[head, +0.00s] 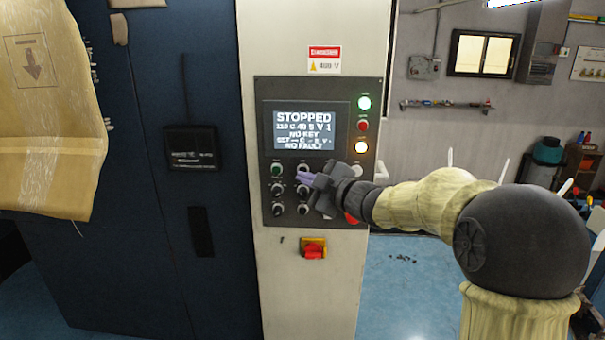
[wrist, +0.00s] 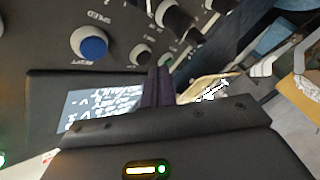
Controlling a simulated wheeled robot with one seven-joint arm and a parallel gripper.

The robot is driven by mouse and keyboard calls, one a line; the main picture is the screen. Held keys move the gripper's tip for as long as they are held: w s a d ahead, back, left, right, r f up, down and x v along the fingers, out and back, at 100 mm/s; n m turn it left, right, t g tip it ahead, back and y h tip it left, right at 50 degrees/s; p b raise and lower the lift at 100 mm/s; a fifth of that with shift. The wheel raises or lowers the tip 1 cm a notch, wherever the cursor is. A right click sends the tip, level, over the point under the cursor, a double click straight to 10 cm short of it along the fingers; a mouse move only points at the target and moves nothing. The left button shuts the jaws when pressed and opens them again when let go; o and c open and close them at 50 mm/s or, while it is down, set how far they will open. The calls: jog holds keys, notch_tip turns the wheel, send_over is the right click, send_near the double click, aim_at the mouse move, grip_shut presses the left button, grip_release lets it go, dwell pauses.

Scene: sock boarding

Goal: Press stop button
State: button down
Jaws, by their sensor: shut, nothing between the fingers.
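The control panel (head: 318,83) stands upright on the machine front. Its screen (head: 303,130) reads "STOPPED", "NO KEY" and "NO FAULT". My gripper (head: 301,176) is shut and empty, its fingertips in front of the right column of small controls; contact cannot be told. It also shows in the wrist view (wrist: 158,75). No button labelled stop is readable. A green button (head: 276,169) sits at the upper left of the controls. A blue reset button (wrist: 90,44) shows in the wrist view.
Black knobs (head: 277,189) sit close to the fingertips. A red and yellow switch (head: 314,250) is below. Brown wrapping (head: 45,120) hangs at left. Open floor lies right of the machine.

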jog(key=s+b, duration=0.2)
jog(key=s, duration=0.3)
jog(key=shift+a, duration=0.1)
dwell(0.5)
jog(key=shift+f, duration=0.1)
